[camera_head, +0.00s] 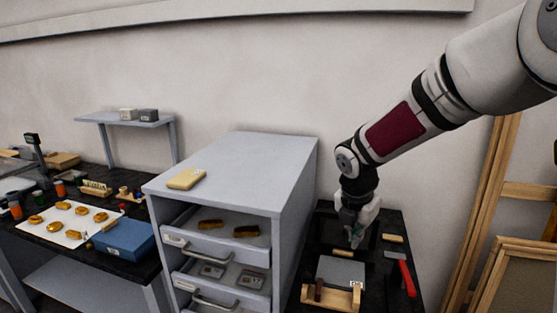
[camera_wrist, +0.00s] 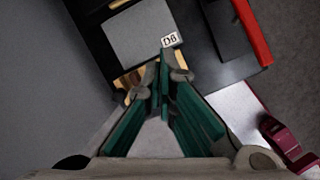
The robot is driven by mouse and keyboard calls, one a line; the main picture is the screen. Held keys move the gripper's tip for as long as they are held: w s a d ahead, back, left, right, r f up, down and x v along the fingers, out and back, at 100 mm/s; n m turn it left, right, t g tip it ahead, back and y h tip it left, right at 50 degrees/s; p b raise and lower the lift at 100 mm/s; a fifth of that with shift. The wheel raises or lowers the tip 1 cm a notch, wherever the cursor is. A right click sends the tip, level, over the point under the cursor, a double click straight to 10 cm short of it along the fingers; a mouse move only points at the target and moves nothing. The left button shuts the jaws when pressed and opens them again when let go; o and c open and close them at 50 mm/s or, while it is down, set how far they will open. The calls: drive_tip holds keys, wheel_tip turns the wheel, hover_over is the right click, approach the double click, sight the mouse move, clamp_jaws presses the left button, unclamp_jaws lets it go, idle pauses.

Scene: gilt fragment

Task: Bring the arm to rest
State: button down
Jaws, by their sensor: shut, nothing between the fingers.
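My gripper (camera_head: 356,242) hangs pointing down over the dark table to the right of the grey cabinet, at the end of my raised arm. In the wrist view my gripper (camera_wrist: 162,75) has its green-sided fingers together, with nothing seen between them. Beyond the fingertips is a grey plate (camera_wrist: 138,34) with a tag reading D6 (camera_wrist: 170,40). In the head view the grey plate (camera_head: 340,270) is by a light wooden stand (camera_head: 343,298), just below the gripper. Whether the fingertips touch anything cannot be told.
The grey cabinet (camera_head: 240,155) has two drawers pulled out (camera_head: 215,247), holding small items. A red-handled tool (camera_head: 406,278) lies right of the plate. Wooden frames (camera_head: 492,200) lean at the right. A crowded bench (camera_head: 110,262) with a blue box (camera_head: 125,239) stands left.

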drive_tip(key=s+r+m, duration=0.4)
drive_tip(key=s+m, duration=0.5)
drive_tip(key=s+r+m+t+y, duration=0.1)
drive_tip(key=s+r+m, duration=0.3)
drive_tip(key=s+m, duration=0.5)
drive_tip(key=s+r+m+t+y, duration=0.1)
drive_tip(key=s+r+m, duration=0.4)
drive_tip(key=s+m, duration=0.4)
drive_tip(key=shift+s+a, duration=0.25)
drive_tip(key=shift+s, duration=0.8)
